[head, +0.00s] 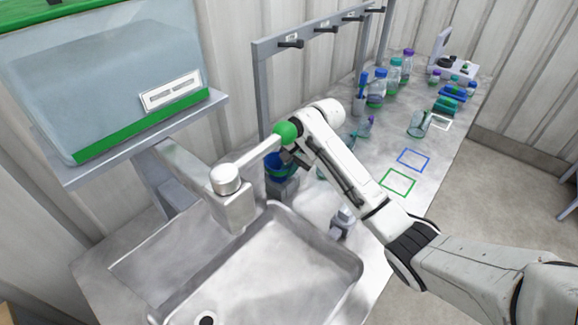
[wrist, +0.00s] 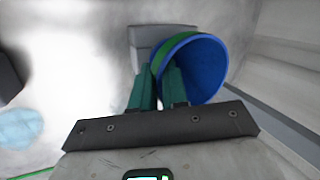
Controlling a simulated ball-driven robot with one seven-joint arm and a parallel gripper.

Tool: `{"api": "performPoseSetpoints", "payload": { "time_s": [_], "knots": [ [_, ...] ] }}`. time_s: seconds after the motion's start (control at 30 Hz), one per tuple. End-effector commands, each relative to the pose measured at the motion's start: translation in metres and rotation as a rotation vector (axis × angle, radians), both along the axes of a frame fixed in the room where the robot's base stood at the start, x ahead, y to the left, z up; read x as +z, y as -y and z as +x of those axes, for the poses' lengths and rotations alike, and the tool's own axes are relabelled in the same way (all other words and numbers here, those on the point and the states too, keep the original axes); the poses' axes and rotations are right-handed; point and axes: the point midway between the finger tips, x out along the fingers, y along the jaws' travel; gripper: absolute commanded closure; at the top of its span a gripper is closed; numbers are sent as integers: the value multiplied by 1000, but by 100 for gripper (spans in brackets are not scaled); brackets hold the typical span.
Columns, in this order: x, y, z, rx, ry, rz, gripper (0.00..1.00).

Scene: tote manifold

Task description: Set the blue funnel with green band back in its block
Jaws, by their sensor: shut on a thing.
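The blue funnel with green band (head: 273,166) shows in the head view behind the sink, partly hidden by my arm. In the wrist view the funnel (wrist: 206,70) is tilted in the picture, its wide mouth toward the camera. My gripper (wrist: 162,72) is shut on the funnel's wall, one finger inside the mouth and one outside. The grey block (head: 283,189) is right below the funnel in the head view; part of it (wrist: 146,40) shows behind the funnel in the wrist view. The funnel's stem is hidden, so I cannot tell whether it is in the block.
The sink (head: 270,270) lies in front. A tank (head: 110,75) stands on a shelf at left. Bottles (head: 376,88) and a beaker (head: 419,123) stand farther back. Green and blue outlined squares (head: 397,181) are empty.

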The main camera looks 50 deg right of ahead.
Motion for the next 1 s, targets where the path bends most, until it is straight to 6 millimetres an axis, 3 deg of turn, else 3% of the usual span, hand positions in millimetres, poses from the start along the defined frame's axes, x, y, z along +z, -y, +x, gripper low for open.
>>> {"api": "performPoseSetpoints", "payload": {
  "time_s": [0.13, 0.17, 0.4, 0.73, 1.0],
  "knots": [
    [-2, 0, 0, 0, 0, 0, 100],
    [-2, 0, 0, 0, -1, 0, 85],
    [-2, 0, 0, 0, -1, 0, 62],
    [3, 1, 0, 0, 1, -2, 61],
    [43, 6, -12, 1, 4, -1, 61]
  ]
}}
